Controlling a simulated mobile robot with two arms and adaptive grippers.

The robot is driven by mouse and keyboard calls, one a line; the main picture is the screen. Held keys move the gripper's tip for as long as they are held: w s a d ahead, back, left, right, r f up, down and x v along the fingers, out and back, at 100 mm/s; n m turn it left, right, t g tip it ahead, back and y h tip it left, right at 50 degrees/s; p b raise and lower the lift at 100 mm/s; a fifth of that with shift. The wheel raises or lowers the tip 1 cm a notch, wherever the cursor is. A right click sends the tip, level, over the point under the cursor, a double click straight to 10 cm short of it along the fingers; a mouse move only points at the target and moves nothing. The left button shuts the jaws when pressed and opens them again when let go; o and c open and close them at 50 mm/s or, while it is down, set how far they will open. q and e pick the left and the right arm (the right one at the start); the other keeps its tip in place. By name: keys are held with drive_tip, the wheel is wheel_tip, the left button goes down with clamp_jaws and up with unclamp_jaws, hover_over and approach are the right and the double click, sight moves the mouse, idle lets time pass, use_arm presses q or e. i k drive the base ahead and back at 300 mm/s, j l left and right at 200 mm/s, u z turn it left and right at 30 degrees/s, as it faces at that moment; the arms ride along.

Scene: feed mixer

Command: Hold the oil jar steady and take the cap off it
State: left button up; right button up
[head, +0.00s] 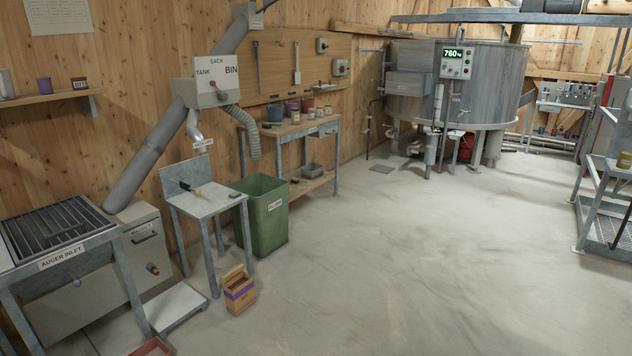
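I cannot tell which container is the oil jar at this distance. Several small jars and tubs (296,117) stand on the workbench along the wooden wall, some purple or red and some pale. A small yellowish container (624,160) sits on the metal stand at the right edge. No cap can be made out on any of them. Neither of my grippers shows in the head view.
The workbench (285,130) stands behind a green bin (266,226) and a small metal table (208,201). The auger inlet (50,238) is at left, the big mixer tank (490,85) at the back. The middle floor is clear.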

sight(295, 116)
drive_tip(key=i, duration=3)
drive_tip(key=i+u, duration=0.15)
drive_tip(key=i, duration=0.55)
drive_tip(key=i+l, duration=0.2)
drive_tip(key=i, duration=0.55)
drive_tip(key=i+l+u, duration=0.2)
drive_tip(key=i, duration=0.35)
